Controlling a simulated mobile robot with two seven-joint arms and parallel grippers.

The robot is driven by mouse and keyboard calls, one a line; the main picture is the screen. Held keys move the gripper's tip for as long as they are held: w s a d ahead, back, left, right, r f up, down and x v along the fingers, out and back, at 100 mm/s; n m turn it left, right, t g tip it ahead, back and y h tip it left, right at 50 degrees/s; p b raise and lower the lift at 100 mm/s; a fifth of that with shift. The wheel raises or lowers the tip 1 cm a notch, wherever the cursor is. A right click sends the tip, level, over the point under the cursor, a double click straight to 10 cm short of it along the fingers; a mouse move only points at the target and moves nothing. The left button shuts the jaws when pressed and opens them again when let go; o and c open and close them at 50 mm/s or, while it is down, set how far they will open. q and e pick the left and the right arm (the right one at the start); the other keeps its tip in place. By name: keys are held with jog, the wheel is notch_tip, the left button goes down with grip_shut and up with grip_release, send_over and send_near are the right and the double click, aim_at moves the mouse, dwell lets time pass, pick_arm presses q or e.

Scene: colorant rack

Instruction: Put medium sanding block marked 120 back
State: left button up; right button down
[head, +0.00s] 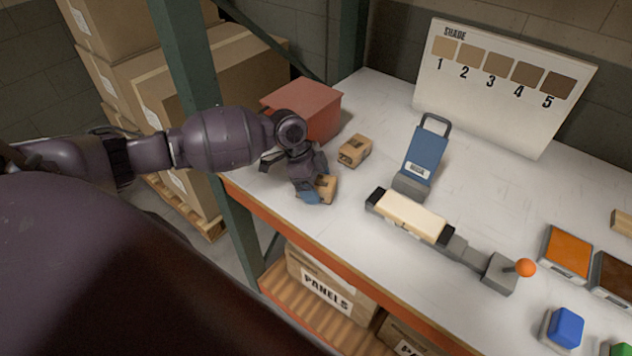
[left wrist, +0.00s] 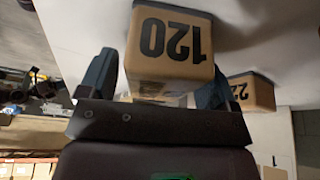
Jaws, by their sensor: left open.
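The sanding block marked 120 (left wrist: 170,45) is a small tan block with a dark edge, and its number shows upside down in the left wrist view. In the head view this block (head: 327,186) sits on the white bench near its left front edge, partly hidden by my gripper. My left gripper (head: 313,190) is open, low over the block. In the left wrist view its two blue fingers (left wrist: 155,88) stand on either side of the block; I cannot tell whether they touch it. My right gripper is not in view.
A second tan block (head: 355,150), its number partly visible in the left wrist view (left wrist: 252,92), stands close by. A red box (head: 305,108) is behind the gripper. A blue handled tool (head: 420,158), a cream-topped bar (head: 411,217) and a shade board (head: 490,100) lie to the right.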

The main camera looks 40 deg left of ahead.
pick_arm(q)
jog(key=shift+r, duration=0.1)
jog(key=shift+a+r, duration=0.1)
jog(key=shift+r, duration=0.1)
jog(key=v, duration=1)
jog(key=shift+r, duration=0.35)
jog(key=shift+s+a+r, duration=0.1)
jog(key=shift+a+r, duration=0.15)
jog(key=shift+r, duration=0.25)
